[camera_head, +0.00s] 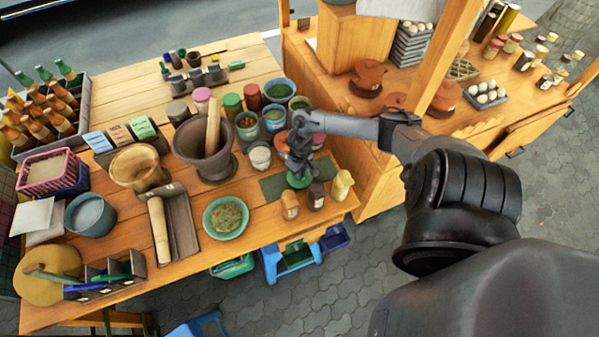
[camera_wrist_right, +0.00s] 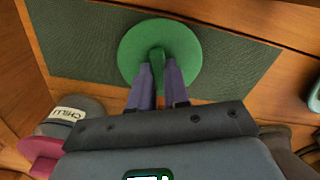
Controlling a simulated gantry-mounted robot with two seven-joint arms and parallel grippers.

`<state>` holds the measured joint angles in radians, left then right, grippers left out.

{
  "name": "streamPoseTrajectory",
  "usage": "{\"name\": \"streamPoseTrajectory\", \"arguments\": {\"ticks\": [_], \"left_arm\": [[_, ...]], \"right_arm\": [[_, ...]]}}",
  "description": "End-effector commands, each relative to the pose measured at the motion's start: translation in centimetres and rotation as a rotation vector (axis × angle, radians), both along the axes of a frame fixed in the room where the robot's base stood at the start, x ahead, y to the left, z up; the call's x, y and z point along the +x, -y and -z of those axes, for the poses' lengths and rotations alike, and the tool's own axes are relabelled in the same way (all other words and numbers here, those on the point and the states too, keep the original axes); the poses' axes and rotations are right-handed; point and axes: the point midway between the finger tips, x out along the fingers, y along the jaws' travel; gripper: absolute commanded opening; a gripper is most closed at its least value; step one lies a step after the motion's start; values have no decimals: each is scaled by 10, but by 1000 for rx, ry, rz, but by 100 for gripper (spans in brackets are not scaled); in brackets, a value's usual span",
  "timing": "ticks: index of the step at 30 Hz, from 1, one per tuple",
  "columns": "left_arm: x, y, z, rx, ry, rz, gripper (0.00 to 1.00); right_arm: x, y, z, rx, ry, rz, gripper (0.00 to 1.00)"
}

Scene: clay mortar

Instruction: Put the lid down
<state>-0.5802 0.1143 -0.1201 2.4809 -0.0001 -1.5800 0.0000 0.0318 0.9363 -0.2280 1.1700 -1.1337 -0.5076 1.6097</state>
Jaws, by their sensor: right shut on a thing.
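My right gripper (camera_head: 298,172) is shut on the green lid (camera_head: 296,182), at the right end of the stall table. In the right wrist view, its two fingers (camera_wrist_right: 160,75) pinch the upright knob of the round green lid (camera_wrist_right: 132,50). The lid lies flat over the dark green mat (camera_head: 271,188), which also spreads around it in the wrist view (camera_wrist_right: 80,35). I cannot tell if the lid touches the mat or hangs just above it. My left gripper is not in view.
A mortar with pestle (camera_head: 204,150) stands farther left. The mat's left part is bare.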

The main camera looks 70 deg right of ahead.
Motion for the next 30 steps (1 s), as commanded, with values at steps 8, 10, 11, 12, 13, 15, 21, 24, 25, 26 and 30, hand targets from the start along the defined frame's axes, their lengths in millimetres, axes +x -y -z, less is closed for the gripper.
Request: {"name": "streamPoseTrajectory", "arguments": {"ticks": [8,10,11,12,13,15,21,24,25,26,30], "left_arm": [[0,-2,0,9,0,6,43],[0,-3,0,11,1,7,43],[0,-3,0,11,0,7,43],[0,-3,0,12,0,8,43],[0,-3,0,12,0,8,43],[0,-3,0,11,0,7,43],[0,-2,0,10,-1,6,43],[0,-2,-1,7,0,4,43],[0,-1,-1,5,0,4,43],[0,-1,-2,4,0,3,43],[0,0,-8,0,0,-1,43]], "right_arm": [[0,0,1,0,0,0,0],[0,0,1,0,0,0,22],[0,0,1,0,0,0,26],[0,0,1,0,0,-1,33],[0,0,1,0,0,-1,37],[0,0,1,0,0,-1,41],[0,0,1,0,0,-1,41],[0,0,-2,0,1,-1,41],[0,0,-3,0,1,-1,41],[0,0,-6,-1,2,-1,41],[0,0,-22,0,1,-2,41]]}}
